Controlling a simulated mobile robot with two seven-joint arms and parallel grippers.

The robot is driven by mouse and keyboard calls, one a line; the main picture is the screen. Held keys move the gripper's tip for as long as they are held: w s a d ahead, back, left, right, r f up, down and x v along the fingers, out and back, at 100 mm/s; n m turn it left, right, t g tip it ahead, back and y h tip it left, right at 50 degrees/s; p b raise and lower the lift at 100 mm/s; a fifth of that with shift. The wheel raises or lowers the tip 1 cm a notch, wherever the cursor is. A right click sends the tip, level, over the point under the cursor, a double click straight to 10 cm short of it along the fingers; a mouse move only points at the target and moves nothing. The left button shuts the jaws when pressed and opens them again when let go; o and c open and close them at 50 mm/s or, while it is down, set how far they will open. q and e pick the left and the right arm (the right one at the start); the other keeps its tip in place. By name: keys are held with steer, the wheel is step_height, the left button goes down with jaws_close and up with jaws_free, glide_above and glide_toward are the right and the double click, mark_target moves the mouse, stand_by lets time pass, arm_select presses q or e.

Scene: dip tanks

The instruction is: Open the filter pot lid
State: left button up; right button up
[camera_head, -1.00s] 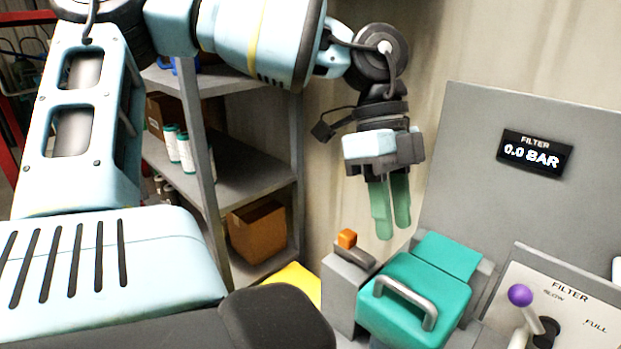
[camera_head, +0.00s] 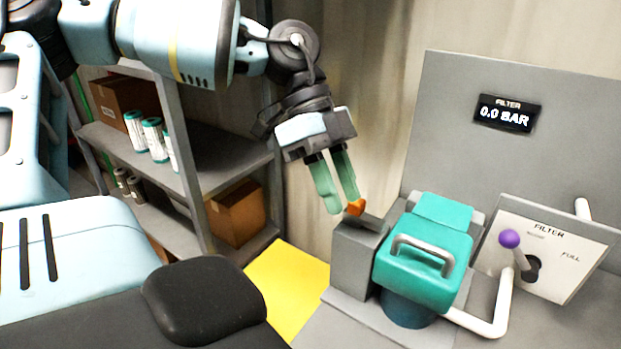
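The filter pot has a teal lid (camera_head: 437,262) with a grey bar handle (camera_head: 423,250), and it lies closed on the dark teal pot body (camera_head: 407,310). Left of it stands a grey block (camera_head: 352,262) with an orange knob (camera_head: 355,207) on top. My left gripper (camera_head: 343,205) points down with its two green fingers at the orange knob. The fingers are a little apart, and the right one overlaps the knob; I cannot tell whether they touch it. My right gripper is not in view.
A panel (camera_head: 545,249) with a purple-knobbed lever (camera_head: 510,239) stands right of the pot. The filter display (camera_head: 507,113) reads 0.0 BAR. A shelf (camera_head: 150,155) with boxes and canisters is at the left. A yellow floor patch (camera_head: 285,290) lies in front of it.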

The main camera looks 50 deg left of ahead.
arm_select(q)
steer(key=shift+s+a+f, duration=0.25)
steer(key=shift+s+a, duration=0.15)
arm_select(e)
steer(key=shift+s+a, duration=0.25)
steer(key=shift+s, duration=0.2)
arm_select(q)
steer(key=shift+w+d, duration=0.1)
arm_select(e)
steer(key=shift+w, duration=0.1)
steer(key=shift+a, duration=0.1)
